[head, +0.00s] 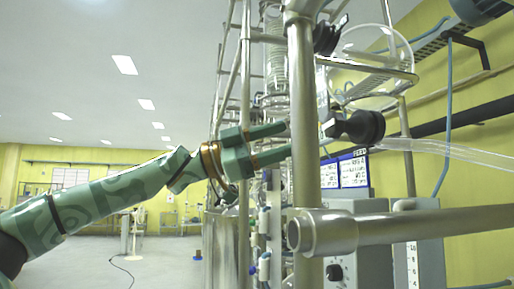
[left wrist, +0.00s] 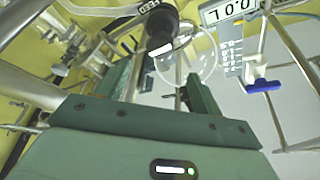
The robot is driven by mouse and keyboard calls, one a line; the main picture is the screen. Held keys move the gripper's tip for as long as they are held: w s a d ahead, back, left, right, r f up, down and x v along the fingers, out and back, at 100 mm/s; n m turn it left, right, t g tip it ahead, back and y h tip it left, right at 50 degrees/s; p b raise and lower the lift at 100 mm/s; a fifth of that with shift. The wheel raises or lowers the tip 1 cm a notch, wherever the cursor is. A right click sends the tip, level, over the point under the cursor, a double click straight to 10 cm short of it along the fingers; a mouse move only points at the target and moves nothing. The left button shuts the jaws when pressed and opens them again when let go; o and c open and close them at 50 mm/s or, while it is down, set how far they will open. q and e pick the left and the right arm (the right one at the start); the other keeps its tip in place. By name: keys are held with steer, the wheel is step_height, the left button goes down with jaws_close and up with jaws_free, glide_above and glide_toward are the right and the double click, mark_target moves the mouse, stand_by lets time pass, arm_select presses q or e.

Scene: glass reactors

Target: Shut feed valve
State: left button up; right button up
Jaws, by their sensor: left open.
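A black valve knob (head: 357,127) sits on the glassware just right of a steel post in the head view. My left gripper (head: 286,140) is green and open. Its fingers point right toward the knob, and the post may hide their tips. In the left wrist view the knob is beyond the open left gripper (left wrist: 166,62), near the line between its fingers, with nothing held. Contact is not visible. My right gripper is in neither view.
The steel post (head: 303,110) stands close to the fingers. A thick horizontal pipe (head: 420,226) crosses at lower right. Another black knob (head: 327,38) is higher up. A blue-handled valve (left wrist: 262,86) and a display (left wrist: 230,10) show in the left wrist view. Open floor lies behind my left arm.

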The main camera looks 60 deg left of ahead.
arm_select(q)
steer(key=shift+v, duration=2.15)
